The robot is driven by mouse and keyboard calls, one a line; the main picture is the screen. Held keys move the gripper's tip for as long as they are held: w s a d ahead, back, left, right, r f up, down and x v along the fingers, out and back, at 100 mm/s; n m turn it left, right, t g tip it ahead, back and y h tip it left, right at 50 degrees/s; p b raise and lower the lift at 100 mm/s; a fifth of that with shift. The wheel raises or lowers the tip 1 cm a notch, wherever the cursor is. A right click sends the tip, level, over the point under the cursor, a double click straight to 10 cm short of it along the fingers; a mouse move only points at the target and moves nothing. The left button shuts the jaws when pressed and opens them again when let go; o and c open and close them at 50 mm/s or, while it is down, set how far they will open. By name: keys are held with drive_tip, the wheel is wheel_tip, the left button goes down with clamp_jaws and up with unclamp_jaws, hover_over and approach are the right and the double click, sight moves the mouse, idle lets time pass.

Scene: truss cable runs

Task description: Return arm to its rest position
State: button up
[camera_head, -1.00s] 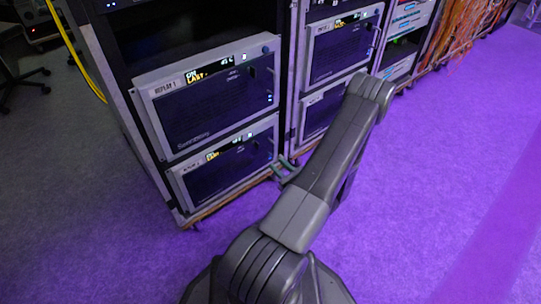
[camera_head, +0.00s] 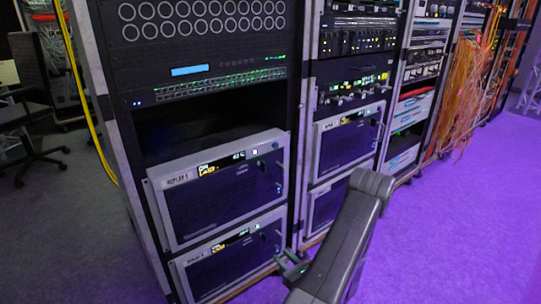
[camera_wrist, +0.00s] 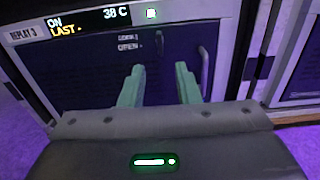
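My gripper (camera_wrist: 160,69) shows two green fingers standing apart with nothing between them, in front of a dark unit face (camera_wrist: 85,75) labelled REPLAY 3. Its display (camera_wrist: 88,24) reads ON, LAST and 38 C. A handle (camera_wrist: 204,72) on the unit stands to the right of the fingers. In the head view my gripper (camera_head: 291,268) is small and partly hidden by my arm (camera_head: 345,240), beside the lower unit (camera_head: 225,265) of the left rack. I cannot tell whether the fingers touch the unit face.
An upper unit (camera_head: 220,195) sits above the lower one, under an open dark bay (camera_head: 205,130). More racks stand to the right, with orange cables (camera_head: 465,90) hanging. A yellow cable (camera_head: 85,95) and a chair (camera_head: 25,115) are at left. Purple floor (camera_head: 470,220) is clear at right.

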sight(266, 240)
drive_tip(key=b+x, duration=0.2)
drive_tip(key=x, duration=0.8)
drive_tip(key=shift+s+d, duration=0.1)
